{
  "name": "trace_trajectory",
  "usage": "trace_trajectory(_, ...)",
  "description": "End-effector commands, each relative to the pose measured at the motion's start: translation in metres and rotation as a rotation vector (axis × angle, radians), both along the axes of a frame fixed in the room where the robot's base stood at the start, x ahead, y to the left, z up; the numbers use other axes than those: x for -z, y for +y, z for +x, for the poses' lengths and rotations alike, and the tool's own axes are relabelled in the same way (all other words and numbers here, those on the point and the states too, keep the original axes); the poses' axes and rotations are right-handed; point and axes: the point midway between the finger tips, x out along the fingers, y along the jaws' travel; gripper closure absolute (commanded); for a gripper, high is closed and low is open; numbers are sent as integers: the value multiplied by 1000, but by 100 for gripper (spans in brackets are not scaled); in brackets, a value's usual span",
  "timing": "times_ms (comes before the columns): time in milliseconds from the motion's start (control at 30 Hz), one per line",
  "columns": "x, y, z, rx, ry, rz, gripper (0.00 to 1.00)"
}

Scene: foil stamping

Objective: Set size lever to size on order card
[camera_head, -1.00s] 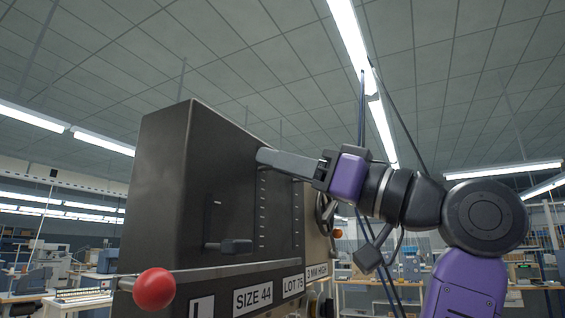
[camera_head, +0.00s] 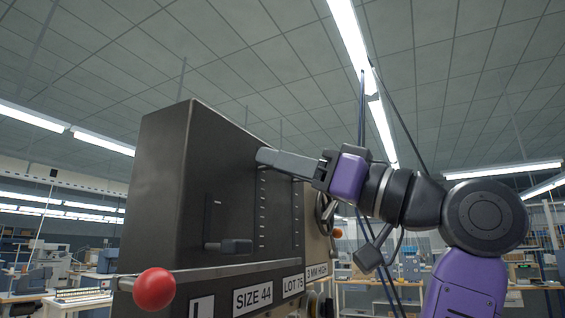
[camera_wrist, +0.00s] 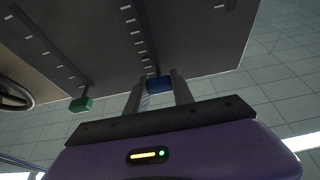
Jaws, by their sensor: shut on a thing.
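The dark machine housing (camera_head: 165,190) carries slots with tick scales. My gripper (camera_wrist: 160,90) is shut on a blue lever knob (camera_wrist: 158,84), which sits between the fingers at the end of one ticked slot in the wrist view. In the head view my gripper (camera_head: 268,157) is at the top of a tick scale (camera_head: 262,215), and its fingers hide the blue knob. The order card labels read SIZE 44 (camera_head: 253,297), LOT 75 (camera_head: 293,286) and 3 MM HIGH (camera_head: 317,272). No numbers are legible beside the ticks.
A green knob (camera_wrist: 80,104) sits at the end of a neighbouring ticked slot. A dark grey lever (camera_head: 235,246) sticks out lower on the housing. A red ball (camera_head: 154,289) ends a metal bar in front. A dark ring (camera_wrist: 14,97) shows at the wrist view's left edge.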

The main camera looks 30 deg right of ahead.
Motion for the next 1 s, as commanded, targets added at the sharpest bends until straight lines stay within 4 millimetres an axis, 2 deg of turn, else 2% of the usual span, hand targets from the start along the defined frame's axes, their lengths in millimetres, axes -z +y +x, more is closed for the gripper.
trace_trajectory(300,3,-1,0,1,-2,1,100)
trace_trajectory(667,42,0,-1,0,-2,0,100)
trace_trajectory(967,42,0,-1,0,-2,0,100)
trace_trajectory(1000,42,0,-1,0,-2,0,69)
